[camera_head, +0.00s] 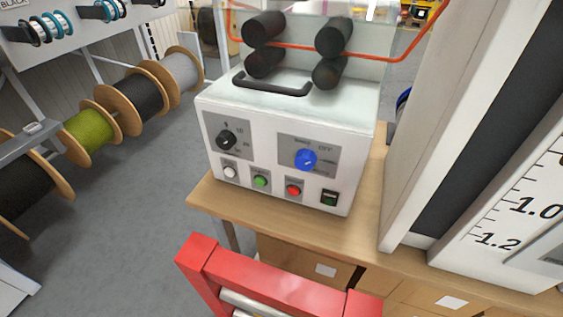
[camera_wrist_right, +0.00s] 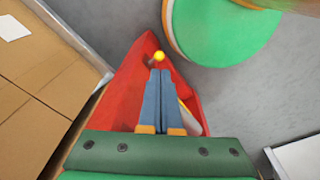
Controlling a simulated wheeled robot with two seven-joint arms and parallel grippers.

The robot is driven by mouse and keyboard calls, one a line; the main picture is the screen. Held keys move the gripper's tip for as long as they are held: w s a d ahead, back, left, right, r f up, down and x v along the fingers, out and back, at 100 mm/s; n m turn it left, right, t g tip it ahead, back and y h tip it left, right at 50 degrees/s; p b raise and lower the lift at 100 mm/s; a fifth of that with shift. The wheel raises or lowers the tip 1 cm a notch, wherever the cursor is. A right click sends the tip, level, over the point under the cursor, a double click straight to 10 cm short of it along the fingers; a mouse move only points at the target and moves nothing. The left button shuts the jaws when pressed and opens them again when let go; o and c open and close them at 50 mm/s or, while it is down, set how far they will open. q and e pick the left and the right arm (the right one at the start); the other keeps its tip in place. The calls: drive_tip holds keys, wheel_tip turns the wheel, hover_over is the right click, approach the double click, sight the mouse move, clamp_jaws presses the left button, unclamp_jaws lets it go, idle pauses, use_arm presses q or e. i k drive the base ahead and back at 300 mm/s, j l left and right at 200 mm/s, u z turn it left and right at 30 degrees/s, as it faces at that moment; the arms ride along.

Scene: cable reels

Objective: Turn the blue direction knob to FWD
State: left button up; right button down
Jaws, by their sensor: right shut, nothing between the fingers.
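The blue direction knob (camera_head: 306,160) is on a grey plate at the right of the white machine's (camera_head: 290,110) front panel. The small print around it is mostly too blurred to read, and I cannot tell which mark it points to. My right gripper (camera_wrist_right: 160,72) shows only in the right wrist view, shut and empty, over a red open container (camera_wrist_right: 135,75). No gripper shows in the head view, so neither is seen near the knob. My left gripper is not in view.
A black knob (camera_head: 226,140) and several push buttons share the panel. The machine stands on a wooden bench (camera_head: 225,205) with cardboard boxes (camera_head: 300,262) below. A red frame (camera_head: 255,260) is in front. A tall grey cabinet (camera_head: 425,120) stands right; cable reels (camera_head: 140,95) are left.

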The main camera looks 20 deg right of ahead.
sight(305, 160)
drive_tip(key=k+j+z, duration=0.1)
drive_tip(key=z, duration=0.3)
drive_tip(key=k+z, duration=0.15)
drive_tip(key=z, duration=0.2)
